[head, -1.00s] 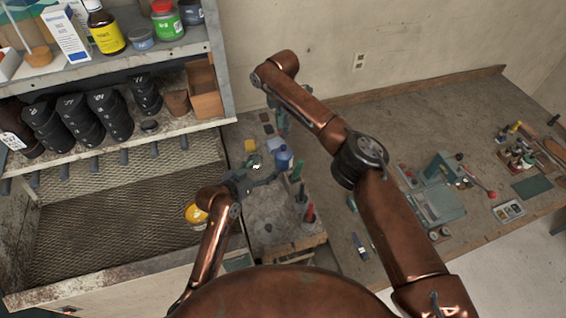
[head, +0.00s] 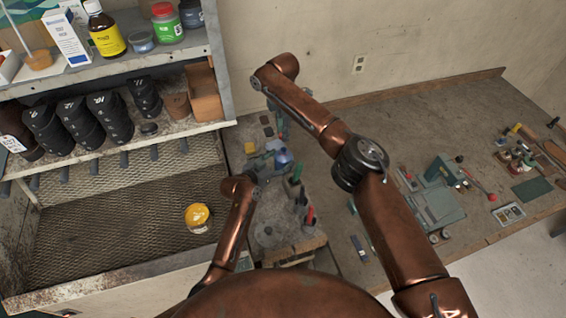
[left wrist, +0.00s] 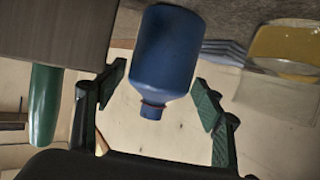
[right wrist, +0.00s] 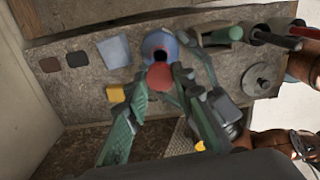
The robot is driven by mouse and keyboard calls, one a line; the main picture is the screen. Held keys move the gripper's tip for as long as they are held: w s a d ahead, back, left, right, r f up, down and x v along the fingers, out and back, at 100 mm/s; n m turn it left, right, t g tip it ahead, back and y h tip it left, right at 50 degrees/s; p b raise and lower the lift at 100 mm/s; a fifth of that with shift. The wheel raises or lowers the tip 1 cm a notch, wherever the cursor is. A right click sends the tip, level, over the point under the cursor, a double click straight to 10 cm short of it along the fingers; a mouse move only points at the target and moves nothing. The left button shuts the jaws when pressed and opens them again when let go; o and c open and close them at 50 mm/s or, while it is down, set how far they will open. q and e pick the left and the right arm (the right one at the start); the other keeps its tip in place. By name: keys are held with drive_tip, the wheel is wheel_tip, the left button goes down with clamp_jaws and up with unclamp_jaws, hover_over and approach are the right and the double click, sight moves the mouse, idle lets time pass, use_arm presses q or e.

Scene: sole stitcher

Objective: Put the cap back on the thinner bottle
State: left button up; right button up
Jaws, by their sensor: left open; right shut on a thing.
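The thinner bottle (head: 283,158) is blue and stands at the left end of the cluttered bench. In the right wrist view the bottle (right wrist: 158,45) shows a dark open mouth. My right gripper (right wrist: 161,80) is shut on a red cap (right wrist: 160,76), which shows just beside the mouth in that picture; the height gap cannot be told. My left gripper (left wrist: 160,78) is open, with the blue bottle (left wrist: 166,55) showing between its fingers and no clear contact. In the head view my left gripper is small near the bottle, and my right gripper is hard to make out.
Upright tools with green and red handles (head: 298,178) stand close beside the bottle. A yellow block (right wrist: 116,94) and a blue-grey square (right wrist: 114,51) lie nearby. A yellow-lidded jar (head: 197,216) sits on the mesh shelf. The shelf unit's wall is close at left.

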use_arm(q)
drive_tip(key=shift+x, duration=1.1)
drive_tip(key=shift+c, duration=0.3)
drive_tip(key=c, duration=1.4)
drive_tip(key=shift+c, duration=0.2)
use_arm(e)
drive_tip(key=shift+d+f, duration=0.1)
drive_tip(key=shift+f, duration=2.4)
